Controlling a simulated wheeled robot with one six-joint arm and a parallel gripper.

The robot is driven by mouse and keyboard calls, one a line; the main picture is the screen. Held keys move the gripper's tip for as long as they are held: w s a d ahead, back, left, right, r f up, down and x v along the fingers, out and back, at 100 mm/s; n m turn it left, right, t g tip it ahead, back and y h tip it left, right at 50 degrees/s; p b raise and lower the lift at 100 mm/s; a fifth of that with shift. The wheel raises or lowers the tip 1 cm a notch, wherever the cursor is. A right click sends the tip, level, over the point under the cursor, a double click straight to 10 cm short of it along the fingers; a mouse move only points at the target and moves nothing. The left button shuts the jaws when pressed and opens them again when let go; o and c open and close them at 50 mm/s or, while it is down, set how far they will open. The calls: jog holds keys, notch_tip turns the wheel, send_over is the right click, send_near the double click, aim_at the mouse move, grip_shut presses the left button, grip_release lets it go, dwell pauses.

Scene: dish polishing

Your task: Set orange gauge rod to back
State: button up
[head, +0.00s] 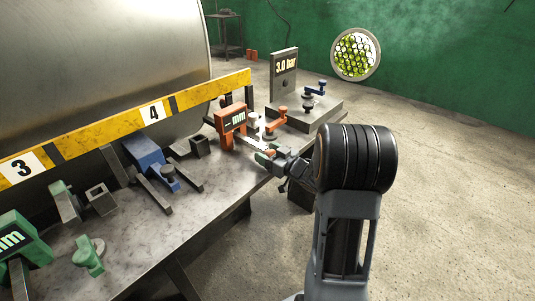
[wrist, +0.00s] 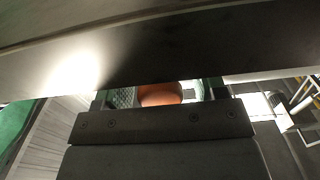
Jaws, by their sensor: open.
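The orange gauge (head: 231,118) stands near the far right of the workbench, its display showing dashes and "mm". Its pale rod (head: 252,143) extends from its base toward the right. My gripper (head: 269,155) is at the outer end of this rod, near the bench's right edge. In the wrist view, a rounded orange piece (wrist: 160,95) sits between the open fingers. I cannot tell whether they touch it. A dark plate hides much of the upper wrist view.
A blue gauge (head: 146,153) and a green gauge (head: 22,240) stand left on the bench (head: 150,238). A yellow numbered rail (head: 80,142) runs behind them. A block marked "3.0 bar" (head: 285,72), with orange and blue valve handles, stands beyond. Floor is clear at right.

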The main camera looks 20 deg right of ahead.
jog(key=shift+c, duration=0.5)
grip_shut()
jog(key=shift+v, duration=0.95)
jog(key=shift+o, duration=0.5)
grip_release()
jog(key=p+v, duration=0.1)
jog(key=v, duration=1.3)
jog(key=shift+f, duration=0.1)
